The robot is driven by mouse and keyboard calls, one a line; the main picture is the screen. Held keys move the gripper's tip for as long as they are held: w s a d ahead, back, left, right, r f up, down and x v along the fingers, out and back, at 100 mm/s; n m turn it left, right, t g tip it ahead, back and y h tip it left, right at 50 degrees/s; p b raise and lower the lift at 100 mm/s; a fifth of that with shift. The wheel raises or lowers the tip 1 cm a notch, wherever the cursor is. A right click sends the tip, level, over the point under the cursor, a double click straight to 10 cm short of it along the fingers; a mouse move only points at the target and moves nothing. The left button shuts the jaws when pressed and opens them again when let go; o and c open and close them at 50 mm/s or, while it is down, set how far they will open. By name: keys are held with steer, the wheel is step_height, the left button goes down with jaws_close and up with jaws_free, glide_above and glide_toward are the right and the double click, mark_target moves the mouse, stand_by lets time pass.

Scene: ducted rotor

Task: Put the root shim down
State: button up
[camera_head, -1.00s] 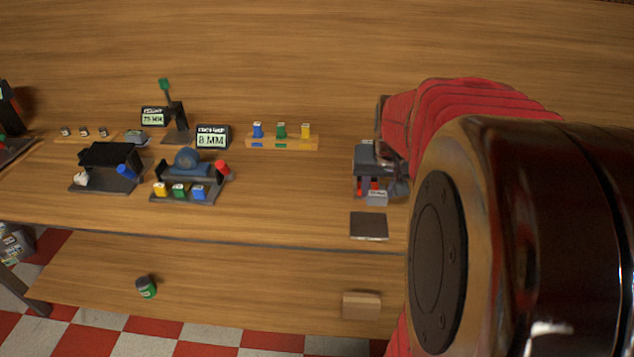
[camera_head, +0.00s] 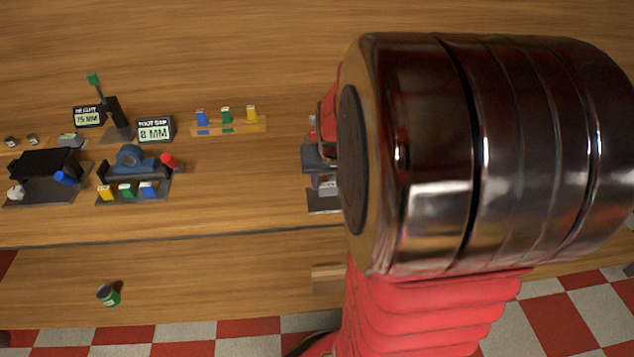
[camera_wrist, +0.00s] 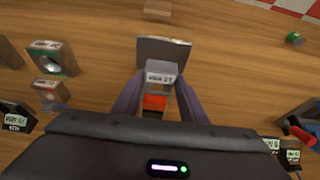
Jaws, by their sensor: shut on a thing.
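In the wrist view, a grey block with a white label (camera_wrist: 161,69), seemingly the root shim, sits between the fingertips of my gripper (camera_wrist: 161,80), which is shut on it. Part of its sides is hidden by the fingers. A dark flat plate (camera_wrist: 165,47) lies just beyond the block. The wrist view does not show whether the block touches the plate or the bench. In the head view, the grey block (camera_head: 326,182) shows just above the plate (camera_head: 322,204), and my arm hides most of my gripper.
A red piece (camera_wrist: 153,102) shows between my fingers, nearer the palm. Boxed parts (camera_wrist: 52,58) stand left of my gripper in the wrist view. In the head view, a rack of coloured shims (camera_head: 228,126) and a blue rotor fixture (camera_head: 132,160) stand left; bare wood lies between.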

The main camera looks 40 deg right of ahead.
mark_target(328, 187)
steer(key=shift+f, duration=1.85)
steer(key=o, duration=1.1)
steer(key=shift+f, duration=0.1)
steer(key=shift+c, duration=0.2)
steer(key=v, duration=1.2)
